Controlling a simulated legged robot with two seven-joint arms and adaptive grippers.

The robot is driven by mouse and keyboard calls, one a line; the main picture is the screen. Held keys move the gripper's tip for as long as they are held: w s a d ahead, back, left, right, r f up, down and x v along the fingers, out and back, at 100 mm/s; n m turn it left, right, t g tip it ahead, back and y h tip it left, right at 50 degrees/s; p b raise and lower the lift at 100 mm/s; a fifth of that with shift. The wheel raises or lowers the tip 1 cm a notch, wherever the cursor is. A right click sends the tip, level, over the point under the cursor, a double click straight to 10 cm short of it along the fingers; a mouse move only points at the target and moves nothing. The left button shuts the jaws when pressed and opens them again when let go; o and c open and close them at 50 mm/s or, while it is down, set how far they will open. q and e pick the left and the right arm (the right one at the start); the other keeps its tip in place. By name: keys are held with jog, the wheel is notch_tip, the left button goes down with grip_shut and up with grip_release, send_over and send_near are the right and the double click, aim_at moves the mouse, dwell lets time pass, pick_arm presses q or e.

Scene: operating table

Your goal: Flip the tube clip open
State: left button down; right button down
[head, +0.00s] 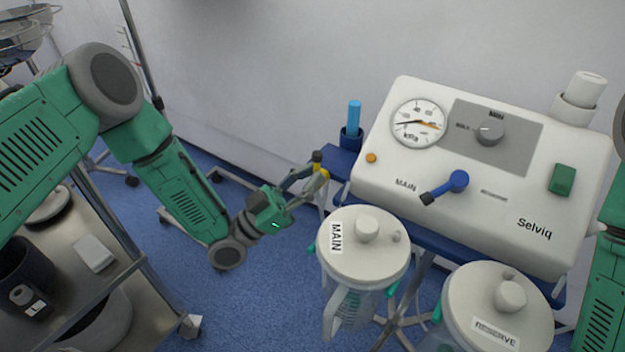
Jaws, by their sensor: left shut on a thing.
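My left gripper (314,177) reaches in from the left and is shut on a small yellow piece (320,182) with a dark top. I take this piece to be the tube clip. It is just above and left of the canister marked MAIN (365,262). The fingers cover part of it, and it is too small to tell whether its lever is open or closed. No tube can be made out clearly there. My right gripper is not in view; only part of my right arm shows at the right edge.
A white suction unit (410,165) with a gauge, knob and blue lever stands at the right. A canister marked RESERVE (468,290) is at the front right. A blue cylinder (353,118) stands in a holder. A metal cart (130,262) is at the left.

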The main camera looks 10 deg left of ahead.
pick_arm(q)
jog(key=shift+a+n+t, duration=0.1)
jog(key=shift+n+t, duration=0.3)
jog(key=c, duration=1.9)
grip_release()
jog(key=shift+v, duration=3.9)
jog(key=shift+w, duration=0.1)
